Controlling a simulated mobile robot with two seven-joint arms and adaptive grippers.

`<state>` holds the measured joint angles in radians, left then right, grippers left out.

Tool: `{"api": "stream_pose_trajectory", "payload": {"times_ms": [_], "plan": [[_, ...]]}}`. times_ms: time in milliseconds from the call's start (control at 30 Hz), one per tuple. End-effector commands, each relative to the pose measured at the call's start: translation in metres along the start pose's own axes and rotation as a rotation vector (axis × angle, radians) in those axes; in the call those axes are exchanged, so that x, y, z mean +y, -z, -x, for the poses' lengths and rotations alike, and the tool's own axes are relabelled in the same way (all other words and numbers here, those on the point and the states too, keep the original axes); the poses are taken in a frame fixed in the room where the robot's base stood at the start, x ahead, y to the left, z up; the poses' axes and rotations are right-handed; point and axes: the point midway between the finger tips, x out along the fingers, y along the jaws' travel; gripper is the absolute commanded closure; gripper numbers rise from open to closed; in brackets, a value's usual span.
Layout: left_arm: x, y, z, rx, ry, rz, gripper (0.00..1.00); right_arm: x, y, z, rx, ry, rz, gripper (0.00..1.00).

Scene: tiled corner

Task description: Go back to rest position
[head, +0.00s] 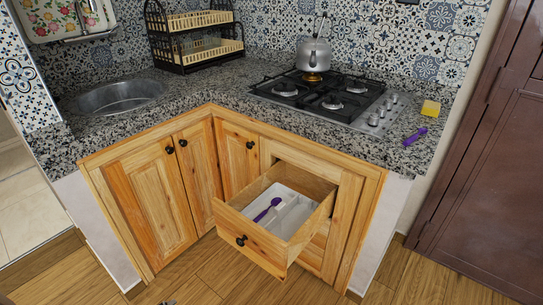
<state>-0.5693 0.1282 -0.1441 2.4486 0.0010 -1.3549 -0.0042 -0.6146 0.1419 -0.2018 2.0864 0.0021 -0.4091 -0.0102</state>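A small grey tip (168,302) shows at the bottom edge, left of centre. It looks like the end of my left gripper, but too little shows to tell whether it is open or shut. My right gripper is not in view. The wooden drawer (262,257) under the counter is pulled out. In it is a white tray with compartments (297,212), and a purple utensil (268,209) lies in the tray's left part. Another purple utensil (415,136) lies on the counter's right end. Neither utensil is touched by a gripper.
The granite counter (215,95) holds a round sink (120,97), a dark two-tier rack (195,58), a gas hob (325,95) with a kettle (313,52), and a yellow sponge (430,108). The open drawer juts over the wooden floor. A brown door (485,170) stands at right.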

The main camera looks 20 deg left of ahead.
Motion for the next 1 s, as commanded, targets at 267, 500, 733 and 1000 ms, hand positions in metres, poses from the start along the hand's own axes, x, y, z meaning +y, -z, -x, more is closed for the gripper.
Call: {"api": "stream_pose_trajectory", "payload": {"times_ms": [267,500,733,1000], "plan": [[0.055,0.029,-0.032,0.177,-0.087,0.103,0.6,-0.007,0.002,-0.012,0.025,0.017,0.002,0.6],[0.114,0.058,-0.052,0.379,-0.195,0.266,0.6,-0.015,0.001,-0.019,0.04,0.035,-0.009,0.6],[0.136,0.083,-0.048,0.538,-0.252,0.412,0.6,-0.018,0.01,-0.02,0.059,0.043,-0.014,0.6],[0.099,0.106,-0.02,0.579,-0.207,0.411,0.6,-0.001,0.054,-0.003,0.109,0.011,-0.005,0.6]]}}
